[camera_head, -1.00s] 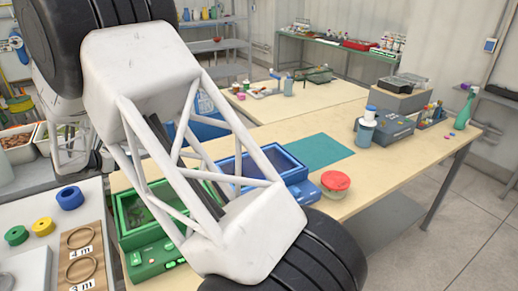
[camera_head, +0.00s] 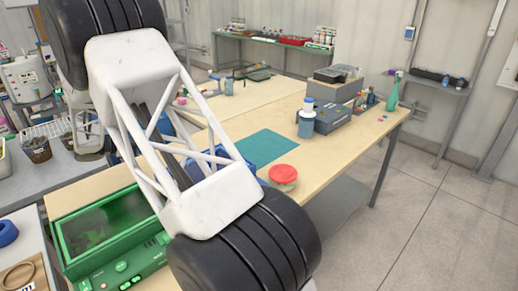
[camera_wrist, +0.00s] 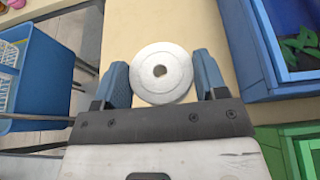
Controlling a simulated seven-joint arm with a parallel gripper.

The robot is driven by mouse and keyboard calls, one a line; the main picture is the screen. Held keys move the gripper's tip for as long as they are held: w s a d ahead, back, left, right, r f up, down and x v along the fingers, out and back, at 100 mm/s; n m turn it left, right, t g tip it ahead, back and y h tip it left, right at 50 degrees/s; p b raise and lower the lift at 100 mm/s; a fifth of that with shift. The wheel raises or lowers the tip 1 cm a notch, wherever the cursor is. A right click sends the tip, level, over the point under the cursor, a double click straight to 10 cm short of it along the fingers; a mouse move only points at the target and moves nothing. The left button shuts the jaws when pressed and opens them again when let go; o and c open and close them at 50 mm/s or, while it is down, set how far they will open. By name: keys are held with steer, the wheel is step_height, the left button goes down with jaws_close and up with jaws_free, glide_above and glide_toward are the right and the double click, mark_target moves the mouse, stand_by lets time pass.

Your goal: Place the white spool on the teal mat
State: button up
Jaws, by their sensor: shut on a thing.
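The white spool (camera_wrist: 178,84) is a round disc with a small hole in its middle. In the wrist view it sits between the two blue-grey fingers of my gripper (camera_wrist: 161,72), which is shut on it. Pale table top shows beyond it. The teal mat (camera_head: 262,146) lies flat and bare on the wooden table in the head view, to the right of my arm.
A jar with a red lid (camera_head: 283,174) stands near the mat's front right corner. A blue tray (camera_head: 238,152) borders the mat's left, partly hidden by my arm. A green-framed box (camera_head: 100,228) is at lower left. A blue canister (camera_head: 306,124) and a grey case (camera_head: 335,118) stand beyond the mat.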

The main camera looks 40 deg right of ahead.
steer(key=s+d+m+g, duration=0.2)
steer(key=d, duration=0.8)
steer(key=s+d+m+g, duration=0.1)
steer(key=s+d+g, duration=0.1)
steer(key=d, duration=0.8)
steer(key=m+g+y, duration=0.2)
steer(key=m+g, duration=0.2)
glide_above(239, 151)
steer(key=shift+d+f, duration=0.1)
steer(key=shift+f, duration=0.4)
steer(key=shift+f, duration=0.1)
steer(key=shift+w+f, duration=0.1)
steer(key=shift+f, duration=2.95)
steer(key=shift+f, duration=1.9)
steer(key=shift+f, duration=0.1)
